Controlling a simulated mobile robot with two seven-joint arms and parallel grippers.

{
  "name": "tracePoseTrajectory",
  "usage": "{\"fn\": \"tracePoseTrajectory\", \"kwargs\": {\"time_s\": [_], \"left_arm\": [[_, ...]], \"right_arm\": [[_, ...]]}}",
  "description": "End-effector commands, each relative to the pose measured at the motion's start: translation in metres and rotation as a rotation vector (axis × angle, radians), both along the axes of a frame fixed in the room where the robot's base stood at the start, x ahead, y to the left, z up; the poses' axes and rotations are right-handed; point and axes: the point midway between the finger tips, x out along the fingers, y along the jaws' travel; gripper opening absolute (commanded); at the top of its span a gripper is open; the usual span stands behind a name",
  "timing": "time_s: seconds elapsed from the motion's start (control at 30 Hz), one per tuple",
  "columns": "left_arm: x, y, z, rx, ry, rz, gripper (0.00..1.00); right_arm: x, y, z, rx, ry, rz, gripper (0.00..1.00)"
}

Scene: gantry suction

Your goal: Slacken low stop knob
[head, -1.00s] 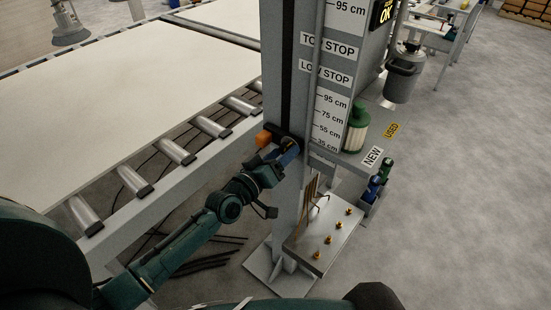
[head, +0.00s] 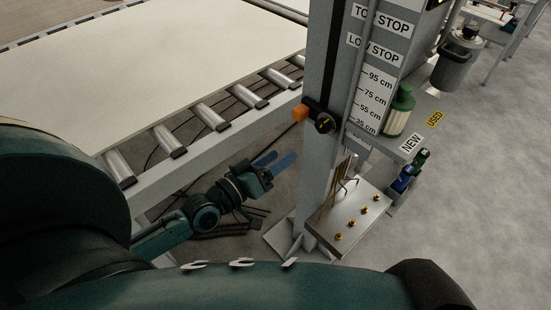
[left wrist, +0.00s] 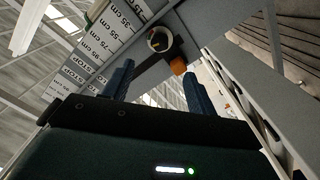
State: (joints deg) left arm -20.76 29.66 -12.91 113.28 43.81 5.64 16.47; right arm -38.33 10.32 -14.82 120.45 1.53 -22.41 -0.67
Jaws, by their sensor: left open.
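The low stop knob (head: 325,123) is a round black knob with a yellowish mark on its face. It sits on the grey column beside an orange block (head: 300,113). In the left wrist view the knob (left wrist: 160,39) and the orange block (left wrist: 179,66) show beyond the fingertips. My left gripper (head: 285,158) has blue fingers and is open and empty, to the lower left of the knob and apart from it. In the left wrist view its two fingers (left wrist: 158,73) stand wide apart. My right gripper is not in view.
The column (head: 321,60) carries a centimetre scale (head: 374,98). A steel plate (head: 342,228) with brass pegs and bent rods stands at its foot. A roller conveyor (head: 210,116) with a large pale sheet lies to the left. A shelf with a green-topped jar (head: 398,112) is at right.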

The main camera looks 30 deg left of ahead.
Motion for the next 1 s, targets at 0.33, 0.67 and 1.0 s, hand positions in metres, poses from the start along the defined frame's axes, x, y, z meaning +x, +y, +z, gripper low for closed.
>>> {"fn": "tracePoseTrajectory", "kwargs": {"time_s": [0.33, 0.67, 1.0], "left_arm": [[0.001, -0.001, -0.001, 0.282, -0.106, -0.003, 0.57], [0.011, -0.002, 0.001, 0.747, -0.272, 0.002, 0.57], [0.073, -0.025, 0.002, 0.74, -0.272, 0.002, 0.57]], "right_arm": [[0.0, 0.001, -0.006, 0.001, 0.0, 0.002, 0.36], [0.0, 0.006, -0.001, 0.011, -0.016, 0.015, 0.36], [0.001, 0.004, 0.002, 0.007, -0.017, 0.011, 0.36]]}}
